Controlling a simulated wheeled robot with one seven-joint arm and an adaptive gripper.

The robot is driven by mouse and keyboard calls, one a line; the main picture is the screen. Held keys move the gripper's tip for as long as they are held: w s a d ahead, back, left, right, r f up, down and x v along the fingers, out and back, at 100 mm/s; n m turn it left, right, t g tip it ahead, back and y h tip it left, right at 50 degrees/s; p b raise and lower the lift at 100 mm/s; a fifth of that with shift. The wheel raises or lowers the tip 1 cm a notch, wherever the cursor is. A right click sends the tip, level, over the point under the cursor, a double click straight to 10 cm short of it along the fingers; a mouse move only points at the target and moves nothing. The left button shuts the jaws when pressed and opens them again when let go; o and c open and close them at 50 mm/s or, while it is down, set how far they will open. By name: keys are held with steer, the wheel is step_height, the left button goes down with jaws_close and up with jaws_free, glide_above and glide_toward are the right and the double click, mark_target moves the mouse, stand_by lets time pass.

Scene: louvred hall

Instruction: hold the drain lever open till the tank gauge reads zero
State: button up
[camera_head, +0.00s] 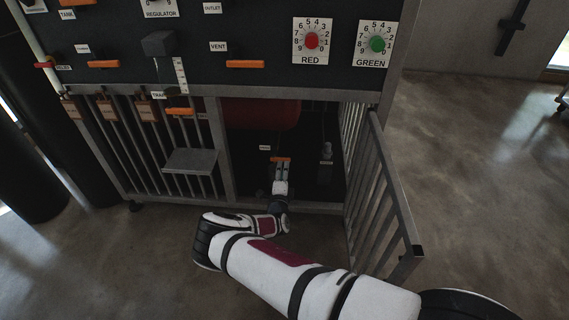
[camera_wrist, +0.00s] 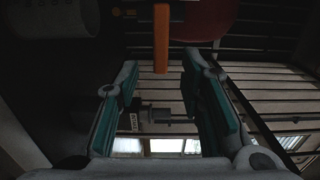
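The orange lever (camera_head: 281,159) sits low inside the open cabinet bay, beside a small label (camera_head: 264,147) too small to read surely; I take it for the drain lever. My gripper (camera_head: 281,166) reaches into the bay right at it. In the wrist view the lever (camera_wrist: 161,38) hangs upright just beyond the fingertips, roughly midway between them. My gripper (camera_wrist: 159,72) is open there, with clear space between its teal pads. Contact with the lever is not visible. A white scale strip (camera_head: 181,75) on the panel may be a gauge; its reading is illegible.
A red tank (camera_head: 262,113) lies above the lever. The barred door (camera_head: 378,195) stands open at right, close to my arm. A grey shelf (camera_head: 191,161) juts out at left. The panel has a red dial (camera_head: 311,41), a green dial (camera_head: 377,44) and other orange handles (camera_head: 246,64).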

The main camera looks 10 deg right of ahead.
mark_target(280, 159)
steer(key=b+x, duration=0.2)
steer(key=x, duration=0.2)
steer(key=shift+w+d+b, duration=0.1)
steer(key=shift+w+b, duration=0.2)
steer(key=shift+w+d, duration=0.15)
steer(key=shift+w, duration=0.2)
jaws_close()
